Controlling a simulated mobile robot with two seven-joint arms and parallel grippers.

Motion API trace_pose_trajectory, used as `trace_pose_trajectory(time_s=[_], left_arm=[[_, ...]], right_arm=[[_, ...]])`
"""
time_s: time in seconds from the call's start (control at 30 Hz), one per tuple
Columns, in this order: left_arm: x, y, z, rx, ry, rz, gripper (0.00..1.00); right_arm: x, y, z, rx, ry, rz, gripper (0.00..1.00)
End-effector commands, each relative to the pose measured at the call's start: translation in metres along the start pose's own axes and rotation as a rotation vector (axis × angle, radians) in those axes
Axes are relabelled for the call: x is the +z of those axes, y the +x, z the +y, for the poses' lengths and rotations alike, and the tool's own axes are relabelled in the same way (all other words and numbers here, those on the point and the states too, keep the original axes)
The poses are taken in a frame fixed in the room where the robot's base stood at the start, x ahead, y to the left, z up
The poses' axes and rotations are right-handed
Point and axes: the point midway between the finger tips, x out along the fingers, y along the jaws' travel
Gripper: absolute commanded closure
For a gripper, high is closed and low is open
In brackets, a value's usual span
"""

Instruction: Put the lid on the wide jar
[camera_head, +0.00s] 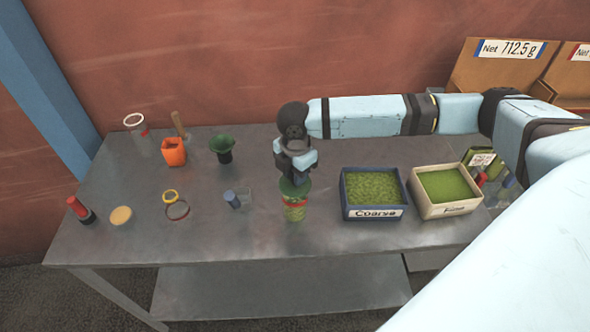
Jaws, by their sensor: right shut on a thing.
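My right gripper (295,178) points straight down at the middle of the table's front half. It is shut on a dark green lid (302,187), a flat disc partly hidden by the fingers. Directly below the lid stands an upright jar (295,213) filled with green powder, with a red band near its top. The lid lies over the jar's mouth; I cannot tell whether it rests on the rim or is slightly above it. My left gripper is out of view.
Right of the jar stand a "Coarse" bin (373,188) and a lighter bin (445,187) of green powder. Left are a small clear container (244,198), a dark green funnel (222,147), an orange container (174,152), rings (177,209) and a tan disc (121,215).

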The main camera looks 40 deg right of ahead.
Motion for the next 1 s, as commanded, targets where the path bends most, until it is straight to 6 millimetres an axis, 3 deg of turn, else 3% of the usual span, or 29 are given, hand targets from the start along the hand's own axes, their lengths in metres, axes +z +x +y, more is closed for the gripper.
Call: trace_pose_trajectory(time_s=[0.43,0.47,0.57,0.93,1.0], left_arm=[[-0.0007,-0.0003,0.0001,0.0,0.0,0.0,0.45],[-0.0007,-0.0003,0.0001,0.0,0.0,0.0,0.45],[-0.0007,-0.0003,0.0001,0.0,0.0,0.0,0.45],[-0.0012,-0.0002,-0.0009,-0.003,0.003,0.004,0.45],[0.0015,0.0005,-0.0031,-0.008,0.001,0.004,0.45]], right_arm=[[-0.0002,0.0014,0.0,0.0,-0.001,0.0,0.94],[-0.0002,0.0014,0.0,0.0,-0.001,0.0,0.68],[-0.0002,0.0013,0.0,0.0,-0.001,0.0,0.45],[-0.0003,0.0014,0.0,0.0,-0.001,0.0,0.42],[-0.0005,-0.0067,0.0005,0.003,-0.001,0.001,0.42]])
